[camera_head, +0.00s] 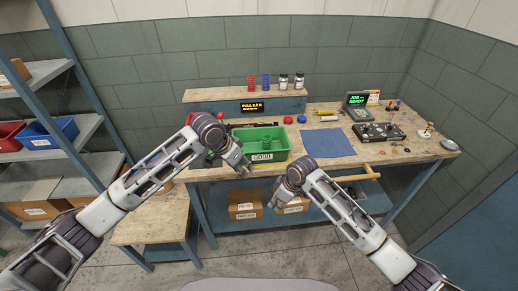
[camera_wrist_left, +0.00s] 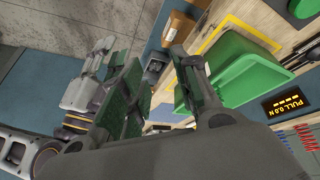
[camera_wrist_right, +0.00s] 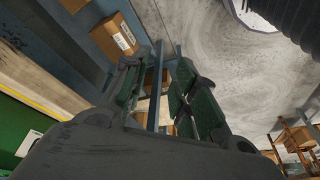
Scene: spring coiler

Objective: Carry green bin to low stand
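The green bin (camera_head: 278,134), labelled GOOD, sits upright on the workbench (camera_head: 222,174), on a yellow-outlined patch near the front edge. Part of its left side is hidden behind my left wrist. The low stand (camera_head: 150,222) is wooden-topped with blue legs, on the floor at left; its visible top is clear. My left gripper (camera_head: 245,169) is open and empty just off the bin's front left corner. In the left wrist view the bin (camera_wrist_left: 245,85) lies right of the open fingers (camera_wrist_left: 155,72). My right gripper (camera_head: 273,207) is open and empty, lower, in front of the bench edge.
A blue mat (camera_head: 328,143) lies right of the bin. A red button (camera_head: 288,120) stands behind it. Cardboard boxes (camera_head: 245,205) sit on the shelf under the bench. A wooden handle (camera_head: 358,177) juts out at the front edge. A shelf rack (camera_head: 45,150) stands at left.

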